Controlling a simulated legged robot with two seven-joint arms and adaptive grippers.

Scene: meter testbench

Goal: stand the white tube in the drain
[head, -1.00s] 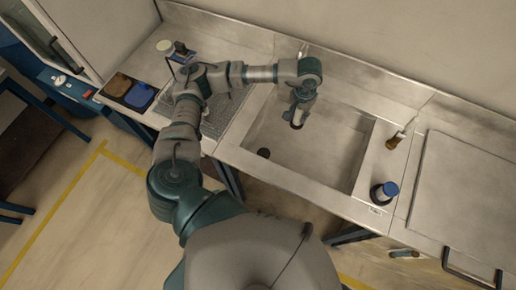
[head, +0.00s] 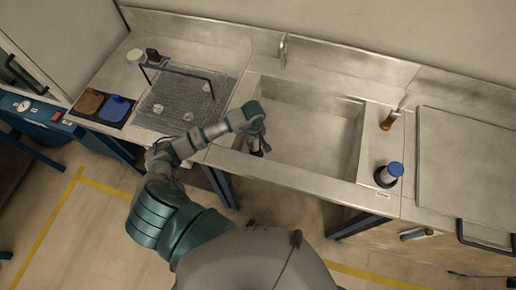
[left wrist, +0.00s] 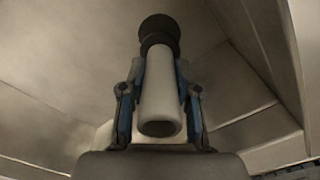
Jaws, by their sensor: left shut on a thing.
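My left gripper (head: 258,146) is inside the left end of the steel sink (head: 365,150), low over the spot where the drain lies. In the left wrist view the left gripper (left wrist: 160,105) is shut on the white tube (left wrist: 160,88), one finger on each side. The tube points away from the palm. A dark round piece (left wrist: 159,35) is at its far end; I cannot tell if it is the drain or part of the tube, nor whether they touch. In the head view the gripper mostly hides the tube and drain. My right gripper is not in view.
A faucet (head: 283,50) stands behind the sink. A blue-capped bottle (head: 392,172) and a brown-handled brush (head: 388,121) are to its right. A wire rack (head: 180,105) and blue and brown pads (head: 116,109) lie to the left. The sink's right part is clear.

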